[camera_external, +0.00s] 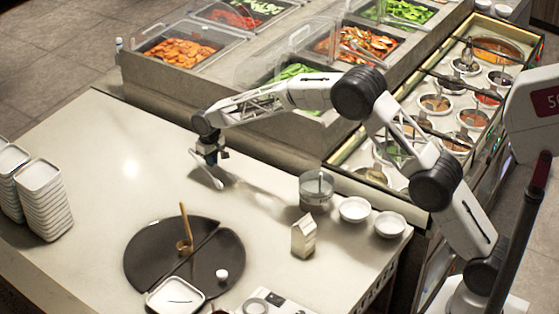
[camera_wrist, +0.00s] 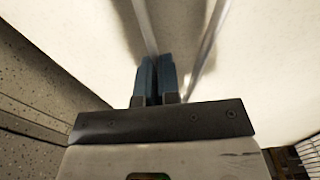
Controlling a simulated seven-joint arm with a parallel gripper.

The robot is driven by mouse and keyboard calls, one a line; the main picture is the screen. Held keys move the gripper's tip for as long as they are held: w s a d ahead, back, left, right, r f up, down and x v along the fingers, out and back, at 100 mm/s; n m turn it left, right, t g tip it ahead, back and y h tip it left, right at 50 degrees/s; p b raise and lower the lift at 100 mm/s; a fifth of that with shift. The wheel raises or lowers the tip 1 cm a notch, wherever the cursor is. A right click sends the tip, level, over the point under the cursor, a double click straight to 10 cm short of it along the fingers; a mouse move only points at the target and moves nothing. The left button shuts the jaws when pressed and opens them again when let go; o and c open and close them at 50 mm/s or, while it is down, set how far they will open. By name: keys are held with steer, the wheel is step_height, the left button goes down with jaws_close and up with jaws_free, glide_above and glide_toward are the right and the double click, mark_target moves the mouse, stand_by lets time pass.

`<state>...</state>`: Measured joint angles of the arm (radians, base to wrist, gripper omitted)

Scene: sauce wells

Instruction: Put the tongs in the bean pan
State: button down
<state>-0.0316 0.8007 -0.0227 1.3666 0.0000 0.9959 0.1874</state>
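My gripper (camera_external: 211,158) is over the far part of the pale counter, pointing down. Slim silvery tongs (camera_external: 214,178) hang from its fingers, tips low over the counter; I cannot tell whether they touch it. In the wrist view the blue fingers (camera_wrist: 156,78) are close together, and the metal arms of the tongs (camera_wrist: 207,42) run out past them. Pans with green food stand in the food bar behind: one in front (camera_external: 295,72), partly behind my arm, and one at the back (camera_external: 408,11). I cannot tell which holds beans.
Clear lids and raised walls edge the pans, including an orange one (camera_external: 180,52) and a mixed vegetable one (camera_external: 352,44). On the counter stand a clear container (camera_external: 316,190), white bowls (camera_external: 354,209), a small carton (camera_external: 303,237), a dark round board (camera_external: 150,255) and stacked dishes (camera_external: 42,200).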

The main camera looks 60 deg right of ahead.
steer(key=a+r+m, duration=0.1)
steer(key=a+m, duration=0.1)
steer(key=a, duration=0.2)
steer(key=w+a+r+m, duration=0.1)
steer(key=a+m, duration=0.1)
steer(key=a, duration=0.3)
steer(key=w+a+r+m, duration=0.1)
steer(key=a+m, duration=0.2)
steer(key=a, duration=0.2)
steer(key=a+r+m, duration=0.3)
steer(key=a+m, duration=0.5)
steer(key=a, duration=0.8)
steer(key=shift+s, duration=0.15)
steer(key=shift+f, duration=0.1)
glide_above(155, 220)
steer(key=shift+f, duration=3)
steer(key=shift+f, duration=1.85)
steer(key=shift+f, duration=0.15)
steer(key=c, duration=1.3)
jaws_free()
steer(key=shift+c, duration=0.2)
